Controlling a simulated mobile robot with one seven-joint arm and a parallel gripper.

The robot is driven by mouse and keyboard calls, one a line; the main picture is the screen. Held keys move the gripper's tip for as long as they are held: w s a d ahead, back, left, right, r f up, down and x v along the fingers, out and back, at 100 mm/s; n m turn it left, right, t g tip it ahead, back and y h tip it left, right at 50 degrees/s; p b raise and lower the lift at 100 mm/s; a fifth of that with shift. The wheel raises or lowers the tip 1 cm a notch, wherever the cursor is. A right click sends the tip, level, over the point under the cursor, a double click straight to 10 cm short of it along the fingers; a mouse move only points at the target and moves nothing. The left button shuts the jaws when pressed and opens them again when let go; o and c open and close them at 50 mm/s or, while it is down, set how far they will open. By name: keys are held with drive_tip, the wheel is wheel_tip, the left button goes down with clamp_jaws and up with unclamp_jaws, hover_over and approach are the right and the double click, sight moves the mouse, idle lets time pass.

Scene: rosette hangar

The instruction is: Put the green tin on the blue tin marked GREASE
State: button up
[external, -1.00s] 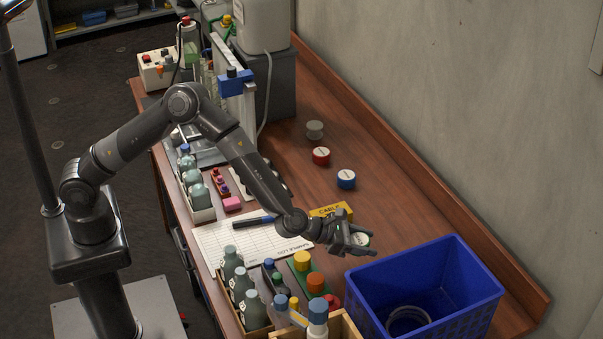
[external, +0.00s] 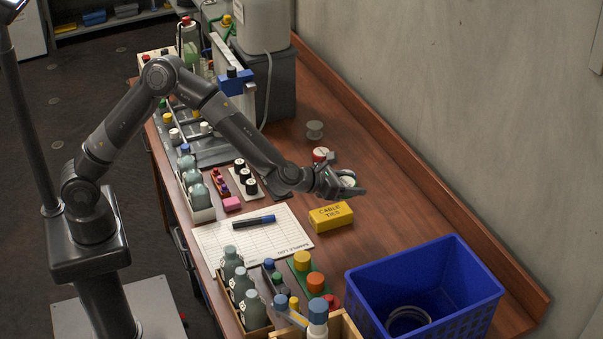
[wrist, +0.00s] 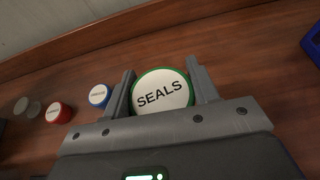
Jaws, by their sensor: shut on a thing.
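The green tin (wrist: 161,92) has a white lid marked SEALS with a green rim. My gripper (wrist: 160,84) is shut on it, one finger on each side. In the external view my gripper (external: 350,183) holds the tin (external: 347,181) above the bench, partly covered by the fingers. The blue tin (wrist: 99,95) stands on the bench, apart from and to the left of the held tin in the wrist view. Its white lid has lettering too small to read surely. In the external view the blue tin is hidden behind my gripper.
A red tin (external: 320,154) and a grey spool-like piece (external: 315,130) stand behind my gripper. A yellow CABLE TIES box (external: 331,217) and a blue crate (external: 470,300) are nearer the front. The bench right of my gripper is clear.

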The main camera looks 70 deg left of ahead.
drive_tip(key=w+a+r+n+y, duration=0.1)
drive_tip(key=w+a+n+y, duration=0.15)
drive_tip(key=a, duration=0.65)
drive_tip(key=shift+m+h, duration=0.35)
drive_tip(key=w+a+f, duration=0.2)
drive_tip(key=a, duration=0.1)
drive_tip(key=w+a+f, duration=0.2)
drive_tip(key=w+a, duration=0.1)
drive_tip(key=w+a+f, duration=0.2)
drive_tip(key=a, duration=0.1)
drive_tip(key=shift+w+f, duration=0.25)
drive_tip(key=shift+f, duration=2.15)
drive_tip(key=o, duration=1)
drive_tip(key=shift+f, duration=0.15)
